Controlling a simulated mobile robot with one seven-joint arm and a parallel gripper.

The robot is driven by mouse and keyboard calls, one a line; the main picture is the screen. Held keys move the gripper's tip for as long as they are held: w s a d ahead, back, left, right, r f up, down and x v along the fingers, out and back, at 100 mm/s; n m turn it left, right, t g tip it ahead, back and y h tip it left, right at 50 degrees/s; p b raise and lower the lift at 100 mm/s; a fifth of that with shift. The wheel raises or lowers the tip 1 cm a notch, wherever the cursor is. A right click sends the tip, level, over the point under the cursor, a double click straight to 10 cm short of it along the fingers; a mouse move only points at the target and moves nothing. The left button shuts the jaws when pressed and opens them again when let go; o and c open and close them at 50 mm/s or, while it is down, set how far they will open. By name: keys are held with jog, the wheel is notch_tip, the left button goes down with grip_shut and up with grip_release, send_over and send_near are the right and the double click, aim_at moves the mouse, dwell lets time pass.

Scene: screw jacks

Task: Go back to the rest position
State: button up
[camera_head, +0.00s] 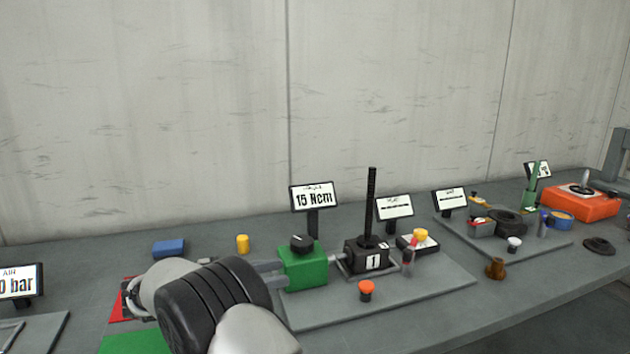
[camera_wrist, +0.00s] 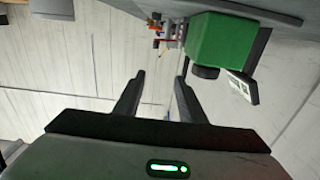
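My gripper (camera_head: 272,273) is just left of the green box (camera_head: 303,265) in the head view, and my arm fills the lower middle. In the wrist view my gripper (camera_wrist: 160,88) has its two dark fingers spread, with nothing between them. The green box (camera_wrist: 222,45) is beside the fingers there, to their right, and the scene looks upside down. The box has a black knob (camera_head: 301,242) on top. To its right stands a dark screw jack (camera_head: 366,257) with a tall upright threaded rod (camera_head: 371,205). I cannot tell whether the gripper touches the box.
A "15 Ncm" sign (camera_head: 314,196) stands behind the box. An orange button (camera_head: 366,288) is in front of the jack on the grey plate (camera_head: 420,299). A blue block (camera_head: 169,247) and a yellow cylinder (camera_head: 243,243) lie behind my arm. Another station with small parts is at right.

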jog(key=w+d+r+n+t+y, duration=0.1)
jog(key=w+d+r+t+y, duration=0.2)
jog(key=w+r, duration=0.35)
jog(key=w+d+r+n+t+y, duration=0.1)
jog(key=w+d+r+t+y, duration=0.1)
jog(key=w+r+t, duration=0.35)
jog(key=w+d+r+n+t+y, duration=0.1)
jog(key=d+r+n+t+y, duration=0.2)
jog(key=r+n+y, duration=0.7)
jog(key=s+d+f+n+g+y, duration=0.1)
jog(key=s+d+f+g, duration=0.35)
jog(key=s, duration=0.85)
jog(key=s+d+f+g, duration=0.3)
jog(key=s+d+f, duration=0.3)
jog(key=s, duration=0.7)
jog(key=s+d+f+n+g+y, duration=0.1)
jog(key=s+d+f+g, duration=0.4)
jog(key=s, duration=0.9)
notch_tip(320, 180, up, 19)
jog(key=w+p, duration=0.1)
jog(key=p, duration=1.7)
jog(key=shift+d+t+p, duration=0.2)
jog(key=shift+t+p, duration=0.15)
jog(key=shift+t, duration=0.05)
